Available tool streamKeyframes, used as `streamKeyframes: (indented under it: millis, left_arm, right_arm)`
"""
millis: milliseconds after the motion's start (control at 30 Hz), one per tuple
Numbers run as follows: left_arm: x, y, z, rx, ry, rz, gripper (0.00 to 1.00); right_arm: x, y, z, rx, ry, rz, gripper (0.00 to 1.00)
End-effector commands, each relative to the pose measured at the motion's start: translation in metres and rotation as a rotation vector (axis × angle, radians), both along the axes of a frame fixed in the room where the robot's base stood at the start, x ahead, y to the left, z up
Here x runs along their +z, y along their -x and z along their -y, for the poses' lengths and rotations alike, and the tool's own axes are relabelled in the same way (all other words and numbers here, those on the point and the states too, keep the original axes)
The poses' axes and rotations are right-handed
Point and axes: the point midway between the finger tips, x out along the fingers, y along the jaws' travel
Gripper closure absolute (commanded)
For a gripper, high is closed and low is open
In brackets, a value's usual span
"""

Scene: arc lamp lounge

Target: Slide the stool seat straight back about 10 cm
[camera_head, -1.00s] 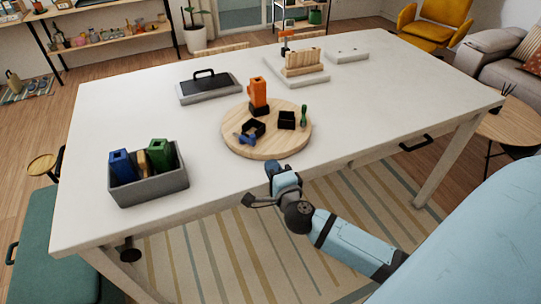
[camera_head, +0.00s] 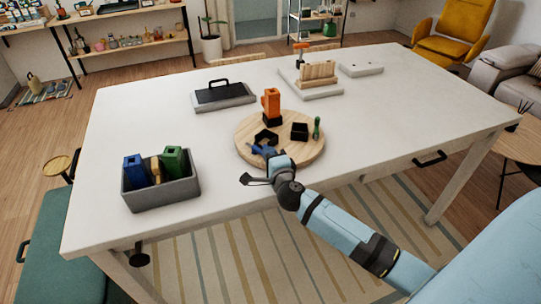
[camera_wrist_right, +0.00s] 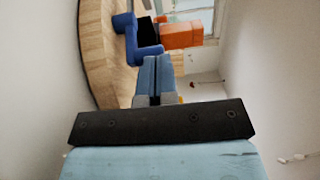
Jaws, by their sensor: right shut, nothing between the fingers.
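The likely stool seat is a round wooden disc (camera_head: 303,153) lying flat on the white table; it also shows at the left in the right wrist view (camera_wrist_right: 97,45). On it stand an orange block on a dark base (camera_head: 271,103), black square pieces (camera_head: 299,131), a blue bracket (camera_head: 258,149) and a small green piece (camera_head: 317,127). My right gripper (camera_head: 276,158) is at the disc's front edge, beside the blue bracket. Its blue fingers are together and empty in the wrist view (camera_wrist_right: 153,72). Whether they touch the disc I cannot tell. My left gripper is out of view.
A grey bin (camera_head: 163,195) with blue and green blocks stands at the front left. Behind the disc are a grey tray with a black handle (camera_head: 223,96) and a pale rack (camera_head: 318,86). The table behind and right of the disc is mostly clear.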

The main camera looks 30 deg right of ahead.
Motion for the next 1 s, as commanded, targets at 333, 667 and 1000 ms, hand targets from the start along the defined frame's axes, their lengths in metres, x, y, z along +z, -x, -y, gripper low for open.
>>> streamKeyframes:
  millis: [333, 667, 1000]
  left_arm:
    - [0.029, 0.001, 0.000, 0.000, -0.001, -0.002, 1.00]
    - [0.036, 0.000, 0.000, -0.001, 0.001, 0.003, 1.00]
    - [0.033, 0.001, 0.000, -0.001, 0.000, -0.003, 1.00]
  right_arm:
    - [0.006, -0.061, 0.015, -0.004, 0.001, 0.002, 1.00]
    - [0.001, -0.102, 0.025, -0.001, 0.000, 0.000, 1.00]
    - [0.000, -0.101, 0.025, -0.001, 0.000, 0.000, 1.00]
